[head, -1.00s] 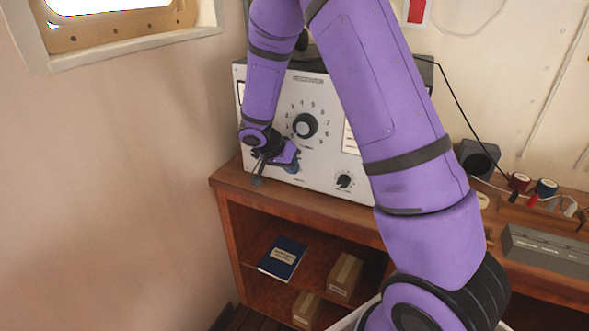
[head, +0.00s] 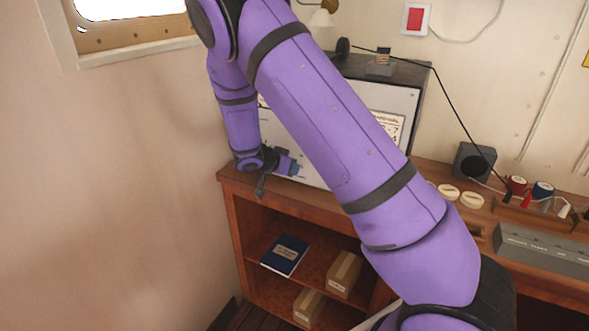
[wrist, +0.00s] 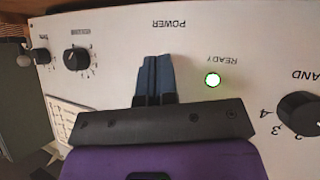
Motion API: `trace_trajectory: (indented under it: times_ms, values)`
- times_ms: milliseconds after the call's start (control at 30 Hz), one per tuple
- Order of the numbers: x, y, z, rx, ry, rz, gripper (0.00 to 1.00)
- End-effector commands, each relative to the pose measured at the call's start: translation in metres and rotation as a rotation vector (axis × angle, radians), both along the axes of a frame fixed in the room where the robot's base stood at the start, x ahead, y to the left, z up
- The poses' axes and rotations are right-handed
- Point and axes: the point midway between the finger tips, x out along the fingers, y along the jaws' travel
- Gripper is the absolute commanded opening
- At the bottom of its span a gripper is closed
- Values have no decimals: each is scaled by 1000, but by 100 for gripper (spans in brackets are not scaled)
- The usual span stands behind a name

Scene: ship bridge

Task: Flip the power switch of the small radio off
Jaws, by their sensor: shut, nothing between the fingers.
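The radio (head: 396,98) is a dark box with a pale front panel, standing on the wooden counter against the wall; my arm covers much of it in the head view. The power switch is not visible. I cannot tell whether the fingertips touch. The gripper (head: 292,169) also shows low at the radio's front.
Two knobs (wrist: 77,58) and a large dial (wrist: 305,113) flank the gripper on the panel. A speaker box (head: 474,160), plugs and a grey case (head: 545,252) occupy the counter to the right. The shelf below holds a blue book (head: 285,255) and small boxes.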

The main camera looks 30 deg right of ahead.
Motion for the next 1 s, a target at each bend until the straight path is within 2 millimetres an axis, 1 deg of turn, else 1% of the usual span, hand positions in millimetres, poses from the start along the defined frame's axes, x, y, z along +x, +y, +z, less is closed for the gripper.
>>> trace_trajectory:
  times_ms: [167, 467, 833, 1000]
  values:
    - [-1, 0, -5, -14, -8, -1, 0]
    - [-1, 0, -4, -11, -7, -1, 0]
    - [-1, 0, 10, -11, -8, -2, 0]
    - [-1, 0, 12, -11, -6, -2, 0]
